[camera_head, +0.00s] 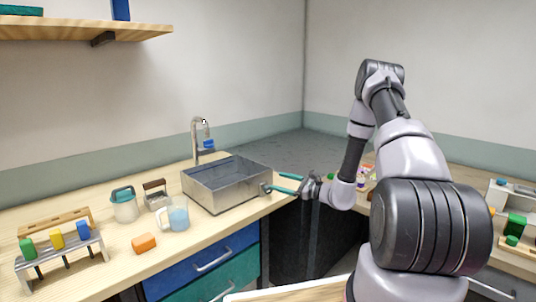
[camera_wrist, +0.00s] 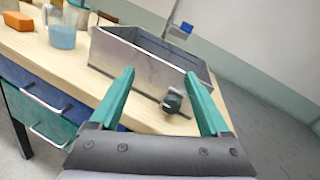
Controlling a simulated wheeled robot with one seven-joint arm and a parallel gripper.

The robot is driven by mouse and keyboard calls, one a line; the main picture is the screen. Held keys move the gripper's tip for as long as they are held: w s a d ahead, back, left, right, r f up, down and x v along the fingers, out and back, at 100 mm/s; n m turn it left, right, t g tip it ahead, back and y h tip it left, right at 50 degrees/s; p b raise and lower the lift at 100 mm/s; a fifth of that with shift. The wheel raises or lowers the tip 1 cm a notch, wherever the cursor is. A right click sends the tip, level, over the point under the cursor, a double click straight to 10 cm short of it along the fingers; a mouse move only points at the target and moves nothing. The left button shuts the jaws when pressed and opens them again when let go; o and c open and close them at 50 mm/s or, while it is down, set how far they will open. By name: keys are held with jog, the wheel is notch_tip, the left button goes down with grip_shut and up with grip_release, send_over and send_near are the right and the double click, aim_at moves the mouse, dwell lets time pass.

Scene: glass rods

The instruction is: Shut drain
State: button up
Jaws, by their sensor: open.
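A grey metal sink basin (camera_head: 228,184) stands on the wooden counter. It also shows in the wrist view (camera_wrist: 135,56). A small dark drain valve (camera_wrist: 172,104) sticks out low on the wall of the basin that faces me. In the head view the valve (camera_head: 265,189) is at the basin's right end. My gripper (camera_head: 276,181) has two teal fingers spread apart, with nothing held. In the wrist view the valve appears between the fingers (camera_wrist: 159,75), nearer the right one. Whether a finger touches it I cannot tell.
A tap (camera_head: 197,140) rises behind the basin. Left of the basin stand a blue-filled mug (camera_head: 178,216), a teal-lidded jar (camera_head: 124,206), an orange block (camera_head: 144,243) and a rack (camera_head: 62,252) with coloured pieces. Drawers (camera_head: 212,262) lie below the counter edge.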

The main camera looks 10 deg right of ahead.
jog(key=s+a+r+n+g, duration=0.3)
jog(key=s+r+n+g, duration=0.1)
jog(key=r, duration=0.3)
jog(key=s+a+r+n+g+y, duration=0.1)
jog(key=s+a+r+n+g, duration=0.3)
jog(key=r, duration=0.3)
jog(key=shift+r+n, duration=0.3)
jog(key=shift+r, duration=0.1)
jog(key=shift+s, duration=0.1)
jog(key=s+r+n+g+h, duration=0.3)
jog(key=s+r+n+h, duration=0.25)
jog(key=s+r, duration=0.6)
jog(key=s+d+r+n+t+h, duration=0.2)
jog(key=s+d+r+t+h, duration=0.1)
jog(key=s, duration=0.4)
jog(key=s+d+r+n+t+h, duration=0.2)
jog(key=s+d+r+t+h, duration=0.1)
jog(key=s, duration=0.4)
notch_tip(320, 180, up, 2)
jog(key=shift+d+h, duration=0.45)
jog(key=shift+d, duration=0.65)
